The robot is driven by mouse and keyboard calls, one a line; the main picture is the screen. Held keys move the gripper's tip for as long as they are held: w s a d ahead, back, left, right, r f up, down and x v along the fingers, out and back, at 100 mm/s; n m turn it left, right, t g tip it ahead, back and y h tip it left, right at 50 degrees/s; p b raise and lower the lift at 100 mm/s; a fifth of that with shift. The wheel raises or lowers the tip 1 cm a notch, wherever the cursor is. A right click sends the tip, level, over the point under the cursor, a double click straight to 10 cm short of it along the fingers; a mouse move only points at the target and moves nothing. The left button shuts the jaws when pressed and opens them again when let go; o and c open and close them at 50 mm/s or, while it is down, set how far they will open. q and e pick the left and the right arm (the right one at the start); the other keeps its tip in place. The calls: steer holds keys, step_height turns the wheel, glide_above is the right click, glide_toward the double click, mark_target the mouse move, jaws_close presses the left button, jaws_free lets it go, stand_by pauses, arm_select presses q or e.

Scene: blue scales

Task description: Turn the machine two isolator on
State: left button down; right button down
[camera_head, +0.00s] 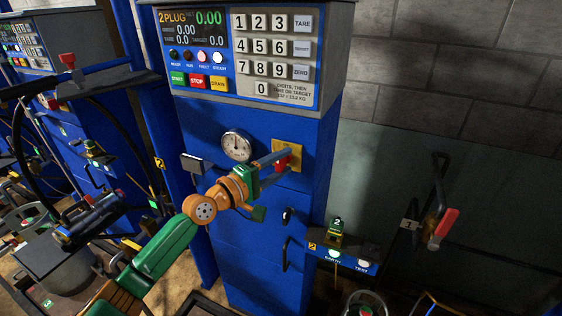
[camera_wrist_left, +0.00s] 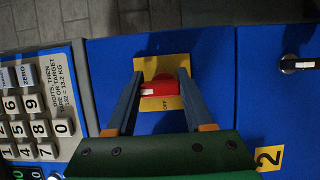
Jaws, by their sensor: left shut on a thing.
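The machine two isolator is a red rotary handle (camera_head: 283,161) on a yellow plate (camera_head: 291,150), on the front of the blue cabinet below the keypad. In the left wrist view the red handle (camera_wrist_left: 160,88) lies across the yellow plate (camera_wrist_left: 176,66), its white mark to the left, and "OFF" reads below it. My left gripper (camera_head: 280,160) has its two fingers on either side of the handle; it is shut on the handle, as the left wrist view (camera_wrist_left: 160,86) also shows. My right gripper is not in view.
A round gauge (camera_head: 237,146) is left of the isolator. A display and keypad console (camera_head: 240,50) is above. A small blue shelf (camera_head: 345,250) with buttons is at lower right. A red-handled lever (camera_head: 440,228) is on the right wall.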

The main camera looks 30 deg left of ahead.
mark_target(277, 167)
arm_select(q)
steer(key=shift+r, duration=0.1)
stand_by(0.3)
steer(key=shift+c, duration=1.8)
jaws_free()
steer(key=shift+o, duration=0.4)
steer(key=shift+w, duration=0.1)
steer(key=v, duration=0.2)
steer(key=b+v, duration=0.1)
steer(key=v, duration=0.1)
steer(key=b+v, duration=0.1)
steer(key=v, duration=0.1)
steer(key=shift+a+f, duration=0.1)
steer(key=shift+f, duration=0.2)
steer(key=shift+s+a+r, duration=0.15)
steer(key=shift+s+r, duration=0.05)
steer(key=shift+s, duration=0.35)
